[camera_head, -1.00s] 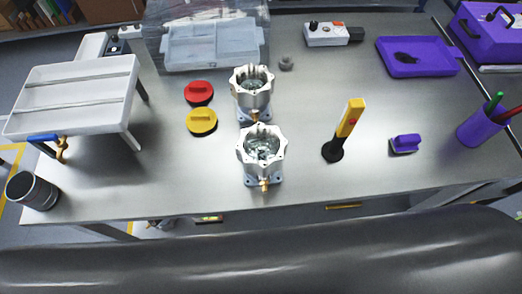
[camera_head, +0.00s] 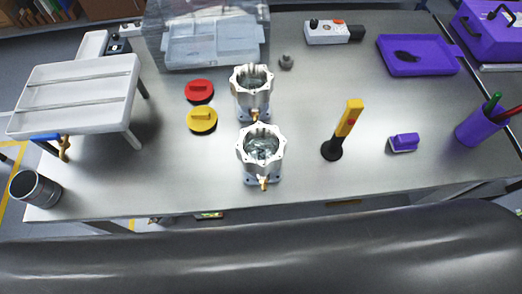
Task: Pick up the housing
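Two silver machined housings stand upright on the grey metal table. The nearer housing (camera_head: 262,158) is at the middle, close to the front edge, with a brass fitting low on its front. The farther housing (camera_head: 252,98) stands just behind it and slightly left. Both have open tops with notched rims and sit on grey-blue bases. Neither of my grippers is in the view.
A red lid (camera_head: 199,91) and a yellow lid (camera_head: 202,120) lie left of the housings. A white rack (camera_head: 75,95) stands at left. A yellow-handled tool (camera_head: 345,130) stands upright at right, near a purple brush (camera_head: 404,142) and a purple cup (camera_head: 480,126).

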